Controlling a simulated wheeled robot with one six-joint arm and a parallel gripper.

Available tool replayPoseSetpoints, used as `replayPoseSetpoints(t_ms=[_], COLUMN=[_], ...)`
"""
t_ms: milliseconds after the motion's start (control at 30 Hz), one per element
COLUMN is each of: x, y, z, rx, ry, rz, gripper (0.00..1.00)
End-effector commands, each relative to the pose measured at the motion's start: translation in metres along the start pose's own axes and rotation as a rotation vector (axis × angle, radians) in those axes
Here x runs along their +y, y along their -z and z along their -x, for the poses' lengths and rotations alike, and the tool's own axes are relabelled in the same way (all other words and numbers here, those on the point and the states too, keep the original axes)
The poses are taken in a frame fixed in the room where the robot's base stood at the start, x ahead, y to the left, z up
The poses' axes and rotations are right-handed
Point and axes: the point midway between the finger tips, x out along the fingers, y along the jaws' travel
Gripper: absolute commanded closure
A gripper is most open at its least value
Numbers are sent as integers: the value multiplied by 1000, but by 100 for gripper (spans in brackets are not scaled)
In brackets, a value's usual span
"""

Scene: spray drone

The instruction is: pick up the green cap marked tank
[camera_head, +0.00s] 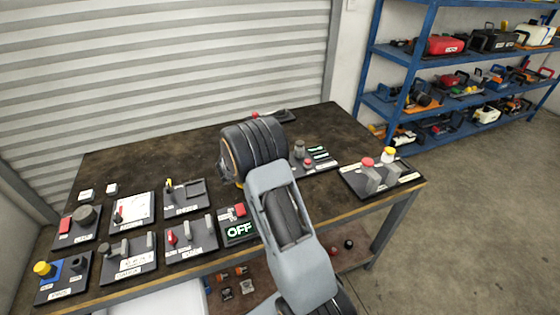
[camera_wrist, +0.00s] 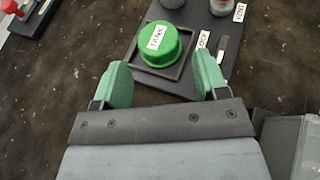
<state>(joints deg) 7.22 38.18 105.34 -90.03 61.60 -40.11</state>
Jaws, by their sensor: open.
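The green cap (camera_wrist: 172,52), with a white label reading TANK, sits within a raised square black frame on a dark board (camera_wrist: 197,20) in the wrist view. My gripper (camera_wrist: 162,78) is open, its two green fingers apart. The fingertips show just below the cap in the picture, one to its left and one to its right. Nothing is between them, and the cap is not held. In the head view my arm hides the cap and the fingers.
The dark workbench (camera_head: 120,167) carries several control boards, including one reading OFF (camera_head: 240,230). A board with red and yellow knobs (camera_head: 377,183) is at right. Upright cylinders (camera_wrist: 221,6) and a small grey lever (camera_wrist: 223,46) stand near the cap. Blue shelves (camera_head: 408,62) stand behind.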

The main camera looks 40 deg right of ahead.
Motion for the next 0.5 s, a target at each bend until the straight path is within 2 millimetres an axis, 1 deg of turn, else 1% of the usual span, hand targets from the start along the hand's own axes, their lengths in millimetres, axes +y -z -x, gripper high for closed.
replayPoseSetpoints(t_ms=[67, 300, 400, 500], x=[0, 3, 3, 3], y=[0, 0, 0, 0], z=[-6, -38, -47, -51], rx=[1, 1, 1, 1], ry=[2, 3, 1, 1], rz=[-1, -2, -1, -2], gripper=[33, 33, 33, 33])
